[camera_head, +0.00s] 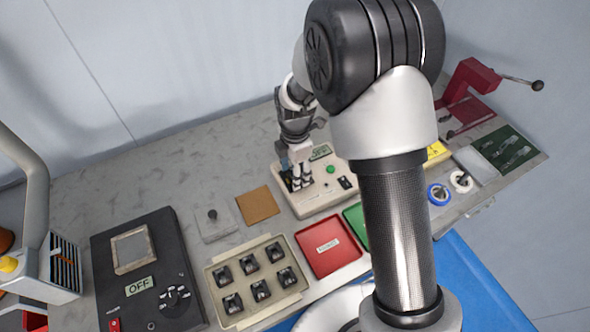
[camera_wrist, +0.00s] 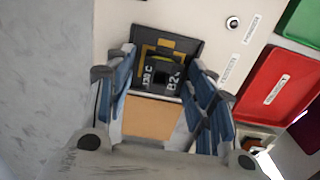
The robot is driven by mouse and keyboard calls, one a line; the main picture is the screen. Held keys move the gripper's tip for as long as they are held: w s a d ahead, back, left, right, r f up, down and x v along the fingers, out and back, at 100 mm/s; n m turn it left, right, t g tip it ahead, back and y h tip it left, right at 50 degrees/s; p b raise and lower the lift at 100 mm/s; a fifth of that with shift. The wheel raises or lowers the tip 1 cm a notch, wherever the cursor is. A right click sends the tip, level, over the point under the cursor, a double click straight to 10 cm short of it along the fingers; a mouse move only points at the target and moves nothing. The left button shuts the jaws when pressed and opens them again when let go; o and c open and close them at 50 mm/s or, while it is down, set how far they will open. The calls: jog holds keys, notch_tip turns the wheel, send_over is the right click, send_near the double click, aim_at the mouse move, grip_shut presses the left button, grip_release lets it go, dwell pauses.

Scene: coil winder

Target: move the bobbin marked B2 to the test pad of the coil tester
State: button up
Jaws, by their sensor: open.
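The bobbin marked B2 (camera_wrist: 160,76) is black with white lettering and rests on the dark test pad (camera_wrist: 193,47) of the coil tester in the wrist view. The beige coil tester (camera_head: 312,203) stands at the middle of the bench in the head view, with a display and a green button. My gripper (camera_head: 299,183) is low over the left part of the tester. In the wrist view its blue-grey fingers (camera_wrist: 163,80) are spread on either side of the bobbin, with gaps visible. In the head view the fingers hide the bobbin and most of the pad.
A brown mat (camera_head: 257,206) lies left of the tester. A beige tray (camera_head: 215,274) holds several black bobbins in front. A red tray (camera_head: 328,246) and a green tray (camera_head: 356,222) lie nearby. A black device reading OFF (camera_head: 104,262) stands left. A red hand-cranked machine (camera_head: 470,85) stands back right.

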jog(key=s+d+r+m+t+p, duration=0.1)
jog(key=s+r+m+p, duration=0.1)
jog(key=r, duration=0.8)
jog(key=s+d+r+m+p, duration=0.1)
jog(key=d+r+m+p, duration=0.1)
jog(key=r, duration=0.8)
jog(key=s+d+r+m+t, duration=0.1)
jog(key=s+d+r+m, duration=0.1)
jog(key=s+m, duration=0.4)
jog(key=s+d+r+m+t, duration=0.1)
jog(key=s+d+r+m, duration=0.2)
jog(key=s+m, duration=0.3)
jog(key=s+d+r+m+t, duration=0.1)
jog(key=s+r+m, duration=0.3)
jog(key=s, duration=0.6)
jog(key=d+m, duration=0.1)
jog(key=m, duration=0.1)
jog(key=shift+d+r+m+t, duration=0.15)
jog(key=shift+d+m+t, duration=0.05)
jog(key=shift+m+t, duration=0.1)
